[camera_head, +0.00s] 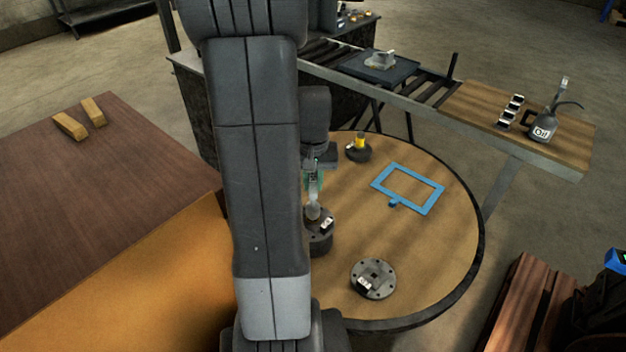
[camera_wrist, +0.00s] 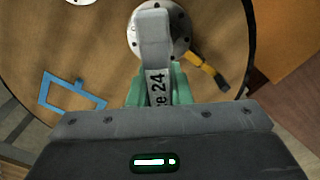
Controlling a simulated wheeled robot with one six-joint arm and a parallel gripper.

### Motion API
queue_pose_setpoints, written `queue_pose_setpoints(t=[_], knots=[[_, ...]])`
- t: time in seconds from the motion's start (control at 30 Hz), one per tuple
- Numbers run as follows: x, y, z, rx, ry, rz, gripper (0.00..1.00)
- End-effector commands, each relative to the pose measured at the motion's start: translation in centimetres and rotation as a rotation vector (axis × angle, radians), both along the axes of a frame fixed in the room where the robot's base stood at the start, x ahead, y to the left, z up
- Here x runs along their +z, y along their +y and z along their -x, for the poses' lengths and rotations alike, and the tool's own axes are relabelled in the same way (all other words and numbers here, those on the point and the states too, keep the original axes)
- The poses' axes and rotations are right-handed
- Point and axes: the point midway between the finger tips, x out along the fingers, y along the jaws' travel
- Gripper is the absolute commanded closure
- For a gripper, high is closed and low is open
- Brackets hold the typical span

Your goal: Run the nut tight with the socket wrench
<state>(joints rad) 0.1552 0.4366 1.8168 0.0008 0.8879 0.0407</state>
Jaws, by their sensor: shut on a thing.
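My gripper (camera_head: 316,172) has its green fingers shut on the socket wrench (camera_wrist: 153,35), whose shaft carries a label ending in "e 24". The wrench also shows in the head view (camera_head: 313,197), reaching down from the fingers to a dark round part (camera_head: 320,246) on the round table (camera_head: 440,250). The part's grey bolted face (camera_wrist: 178,42) shows beneath the wrench head in the wrist view. I cannot tell whether the wrench touches it. No nut is clearly seen; the wrench head covers part of that face.
A holed grey flange (camera_head: 374,284), a blue frame (camera_head: 437,197) and a dark base with a yellow top (camera_head: 359,146) stand on the table. A yellow-and-black tool (camera_wrist: 205,70) lies beside the part. An oil can (camera_head: 543,127) stands on the bench behind right.

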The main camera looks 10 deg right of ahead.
Motion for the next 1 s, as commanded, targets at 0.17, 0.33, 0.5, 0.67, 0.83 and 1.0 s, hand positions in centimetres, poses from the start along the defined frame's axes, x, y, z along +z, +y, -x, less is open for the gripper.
queue_pose_setpoints(t=[0.17, 0.33, 0.5, 0.67, 0.83, 1.0], knots=[[0.03, 0.00, -0.02, 0.117, -0.001, 0.000, 1.00], [0.03, 0.00, -0.02, 0.231, 0.000, 0.000, 1.00], [0.03, -0.01, -0.02, 0.345, 0.000, 0.000, 1.00], [0.03, -0.01, -0.02, 0.452, 0.000, 0.000, 1.00], [0.03, -0.01, -0.02, 0.567, 0.000, 0.000, 1.00], [0.03, 0.00, -0.02, 0.680, 0.000, 0.000, 1.00]])
